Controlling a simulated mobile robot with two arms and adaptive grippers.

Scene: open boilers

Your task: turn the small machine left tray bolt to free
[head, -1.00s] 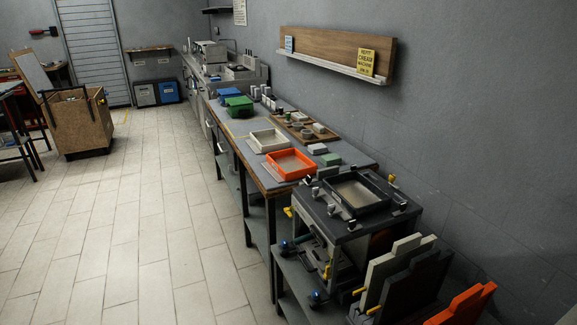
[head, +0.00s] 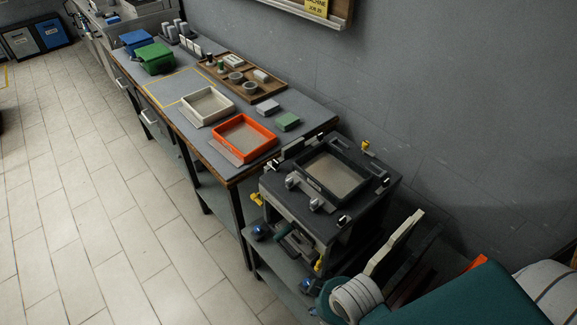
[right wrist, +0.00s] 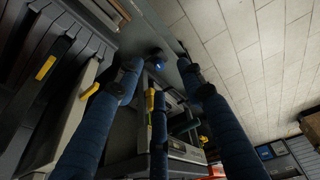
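The small machine (head: 272,190) stands on the low shelf at the bench's near end in the head view, with a dark-rimmed tray (head: 308,175) on top. Small grey catches (head: 316,204) sit along the tray's front edge; I cannot tell which is the left tray bolt or how it is turned. Yellow handles (head: 257,199) show on the machine's side. In the right wrist view my right gripper (right wrist: 158,75) has its blue fingers spread, with nothing held between them. A yellow handle (right wrist: 150,101) shows beyond them. My left gripper is not in view.
An orange tray (head: 243,156) and a cream tray (head: 186,120) lie on the bench behind the machine. Upright panels (head: 397,240) stand right of the machine, near my right arm. Dark-blue knobs (head: 262,232) stick out low in front. The tiled floor at left is clear.

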